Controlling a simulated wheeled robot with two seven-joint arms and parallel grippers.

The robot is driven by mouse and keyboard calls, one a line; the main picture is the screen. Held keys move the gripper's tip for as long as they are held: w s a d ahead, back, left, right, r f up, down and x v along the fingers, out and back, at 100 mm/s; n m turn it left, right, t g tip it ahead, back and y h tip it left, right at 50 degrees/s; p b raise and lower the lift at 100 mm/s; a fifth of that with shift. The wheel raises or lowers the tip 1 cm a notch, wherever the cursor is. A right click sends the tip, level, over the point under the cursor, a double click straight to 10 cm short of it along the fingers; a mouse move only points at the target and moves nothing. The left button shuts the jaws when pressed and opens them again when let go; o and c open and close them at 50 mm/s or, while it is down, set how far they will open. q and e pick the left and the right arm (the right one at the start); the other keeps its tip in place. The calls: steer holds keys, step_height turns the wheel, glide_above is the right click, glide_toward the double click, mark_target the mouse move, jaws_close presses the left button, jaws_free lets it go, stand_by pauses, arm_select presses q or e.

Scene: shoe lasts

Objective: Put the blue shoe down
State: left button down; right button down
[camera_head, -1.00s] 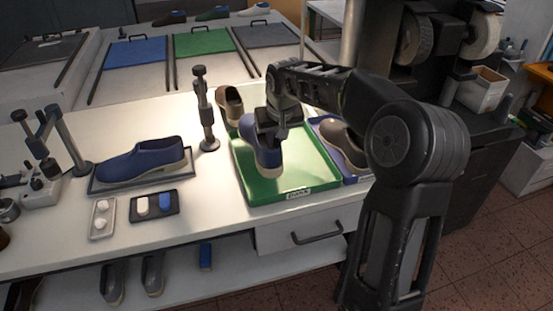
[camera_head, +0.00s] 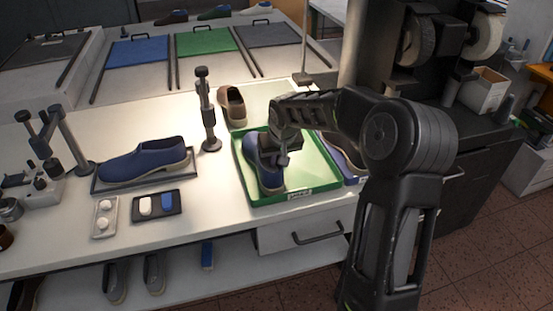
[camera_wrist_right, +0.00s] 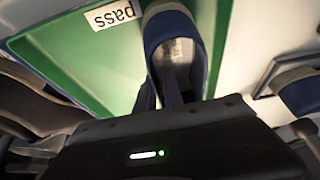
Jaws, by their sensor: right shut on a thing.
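The blue shoe (camera_head: 268,174), with a pale sole, is in the green tray (camera_head: 299,191), its toe towards the tray's front. My right gripper (camera_head: 284,150) is shut on it at its rear part, from above. In the right wrist view the shoe (camera_wrist_right: 181,30) shows between the fingers, over the green tray (camera_wrist_right: 70,55) beside its "pass" label. Whether the sole touches the tray floor cannot be told. My left gripper is not in view.
Another blue shoe (camera_head: 142,164) lies on a dark tray at left. A brown shoe (camera_head: 233,106) stands behind the green tray. A black post (camera_head: 207,115) stands left of it. A brownish shoe in a blue tray (camera_head: 356,179) is at right, partly hidden by my arm.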

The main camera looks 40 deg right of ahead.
steer(key=c, duration=1.9)
jaws_free()
steer(key=shift+f, duration=0.15)
steer(key=o, duration=0.4)
steer(key=shift+o, duration=0.2)
steer(key=b+v, duration=0.1)
steer(key=v, duration=1.1)
steer(key=shift+r, duration=0.2)
